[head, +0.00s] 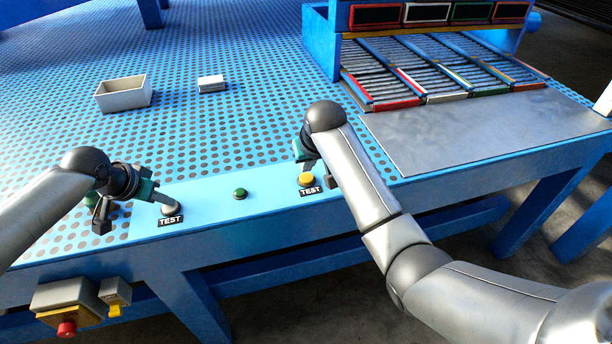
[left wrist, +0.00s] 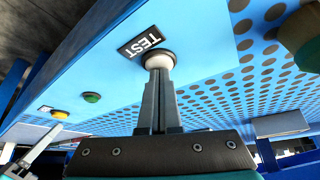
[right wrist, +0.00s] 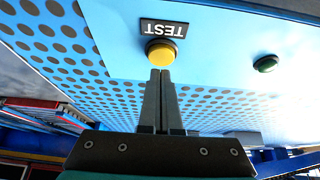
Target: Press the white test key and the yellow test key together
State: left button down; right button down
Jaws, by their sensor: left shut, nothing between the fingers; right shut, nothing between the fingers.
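The white test key (head: 169,209) sits on the light blue strip at the table's front edge, behind a TEST label; it also shows in the left wrist view (left wrist: 160,59). My left gripper (head: 164,202) is shut and empty, its fingertips at the white key. The yellow test key (head: 306,180) is further right on the same strip, with its own TEST label; it also shows in the right wrist view (right wrist: 161,53). My right gripper (head: 307,171) is shut and empty, its fingertips at the yellow key. I cannot tell whether either key is pressed down.
A green button (head: 240,194) sits between the two keys. A red stop button (head: 67,328) and a yellow switch (head: 115,303) are below the front edge. A pale bin (head: 124,94) and a small white block (head: 212,84) stand further back. A slatted rack (head: 440,70) is at the back right.

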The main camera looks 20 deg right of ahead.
aim_at(307, 179)
jog(key=shift+f, duration=0.1)
jog(key=shift+f, duration=0.85)
dwell(0.7)
jog(key=shift+r, duration=3.2)
jog(key=shift+r, duration=0.1)
